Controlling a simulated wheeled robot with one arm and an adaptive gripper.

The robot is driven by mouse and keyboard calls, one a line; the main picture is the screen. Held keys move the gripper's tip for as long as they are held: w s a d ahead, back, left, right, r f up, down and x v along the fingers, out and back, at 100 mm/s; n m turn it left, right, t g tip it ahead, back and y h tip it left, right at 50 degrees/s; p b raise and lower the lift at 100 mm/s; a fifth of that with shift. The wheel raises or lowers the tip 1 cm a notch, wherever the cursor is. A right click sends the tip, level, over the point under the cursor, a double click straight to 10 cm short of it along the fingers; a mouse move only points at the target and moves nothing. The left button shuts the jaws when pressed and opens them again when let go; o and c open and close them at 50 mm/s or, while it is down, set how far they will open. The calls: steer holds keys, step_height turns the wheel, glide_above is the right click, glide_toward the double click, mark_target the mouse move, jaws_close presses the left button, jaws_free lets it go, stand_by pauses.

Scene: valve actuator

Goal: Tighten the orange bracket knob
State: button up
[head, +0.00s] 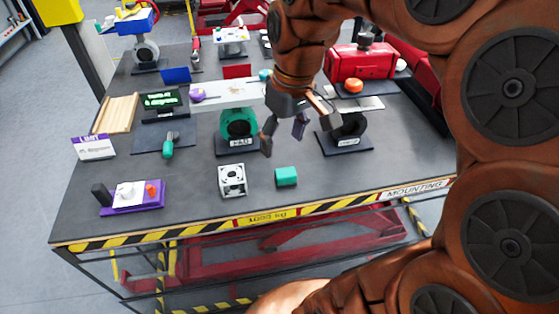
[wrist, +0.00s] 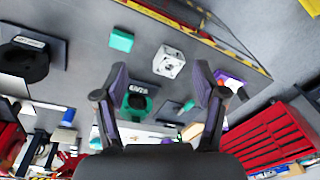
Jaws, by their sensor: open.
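An orange knob (head: 352,85) sits on the light metal bracket plate (head: 362,103) above a black round valve body (head: 348,128) on the right of the table. My gripper (head: 283,130) is open and empty, pointing down. It is left of the orange knob, between the green valve body (head: 238,122) and the black one. In the wrist view, my gripper's two fingers (wrist: 159,78) are spread wide, with the green valve body (wrist: 136,102) showing beyond them. The black valve body (wrist: 22,64) is at the left there. I cannot make out the orange knob in that view.
A white cube-shaped part (head: 232,179) and a green block (head: 286,176) lie near the front edge. A purple base (head: 132,205) with a smaller orange piece stands front left. A red actuator (head: 360,65) stands behind the orange knob. The front right tabletop is clear.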

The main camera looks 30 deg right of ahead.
steer(key=shift+g, duration=0.4)
steer(key=shift+s+a+f, duration=0.6)
steer(key=shift+s+a, duration=0.15)
steer(key=shift+s, duration=0.2)
steer(key=shift+s+a+f, duration=0.55)
steer(key=shift+s+a, duration=0.2)
steer(key=shift+s, duration=0.2)
steer(key=t+b, duration=0.1)
steer(key=t, duration=0.4)
glide_toward(355, 82)
steer(key=shift+p+x, duration=1.25)
steer(key=shift+x, duration=3.05)
